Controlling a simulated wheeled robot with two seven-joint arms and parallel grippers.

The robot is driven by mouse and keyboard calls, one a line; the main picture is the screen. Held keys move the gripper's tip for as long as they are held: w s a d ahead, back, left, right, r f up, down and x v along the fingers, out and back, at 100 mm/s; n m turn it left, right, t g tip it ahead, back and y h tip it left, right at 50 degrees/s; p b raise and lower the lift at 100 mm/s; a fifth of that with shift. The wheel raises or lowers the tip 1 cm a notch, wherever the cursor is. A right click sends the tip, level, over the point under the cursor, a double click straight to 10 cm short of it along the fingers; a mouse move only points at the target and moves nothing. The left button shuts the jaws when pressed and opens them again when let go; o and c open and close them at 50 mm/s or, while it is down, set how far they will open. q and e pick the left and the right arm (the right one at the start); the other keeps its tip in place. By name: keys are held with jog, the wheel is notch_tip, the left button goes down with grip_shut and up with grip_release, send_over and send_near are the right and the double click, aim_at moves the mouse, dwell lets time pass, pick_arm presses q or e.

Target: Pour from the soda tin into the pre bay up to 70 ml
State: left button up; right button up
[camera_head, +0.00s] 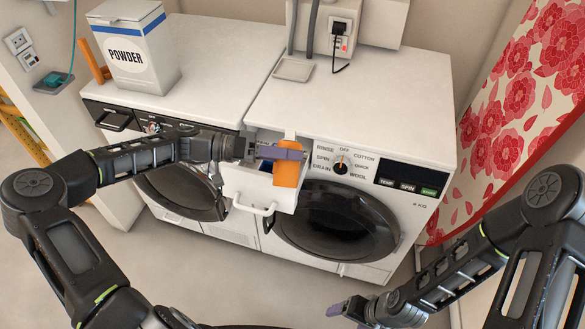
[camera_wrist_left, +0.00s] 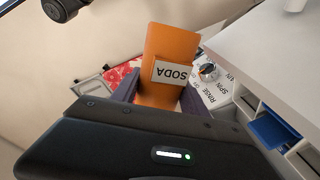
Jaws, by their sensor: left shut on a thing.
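The orange soda tin (camera_head: 287,173) is held over the open detergent drawer (camera_head: 236,184), near its right side. My left gripper (camera_head: 282,153) is shut on it. In the left wrist view the tin (camera_wrist_left: 165,45) sits between the fingers with its SODA label showing. The drawer's bays show at the right of that view, one with a blue part (camera_wrist_left: 272,130). I cannot tell which is the pre bay or its level. The tin's exact tilt is unclear, and no stream shows. My right gripper (camera_head: 346,308) is low in front of the machine, away from the drawer; its opening is unclear.
The drawer belongs to the right washer (camera_head: 345,110), with a dial and buttons beside it. A POWDER box (camera_head: 135,50) stands on the left machine. A small tray (camera_head: 293,70) lies on the right top. A floral board (camera_head: 540,95) stands at the right.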

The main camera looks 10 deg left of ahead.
pick_arm(q)
jog(key=shift+f+n+p, duration=0.35)
jog(key=shift+n+p, duration=0.15)
jog(key=shift+n, duration=0.2)
dwell(1.6)
jog(key=shift+w+r+n+g+p, duration=0.15)
jog(key=shift+r+n+g+p, duration=0.15)
jog(key=shift+n+p, duration=0.55)
dwell(1.7)
jog(key=shift+w+f+n+b, duration=0.4)
jog(key=shift+w+f+n, duration=0.15)
jog(key=shift+w+n, duration=0.1)
dwell(1.5)
jog(key=shift+w+a+r+n+g+p, duration=0.1)
jog(key=shift+r+n+g+p, duration=0.1)
jog(key=shift+n+g+p, duration=0.15)
dwell(0.7)
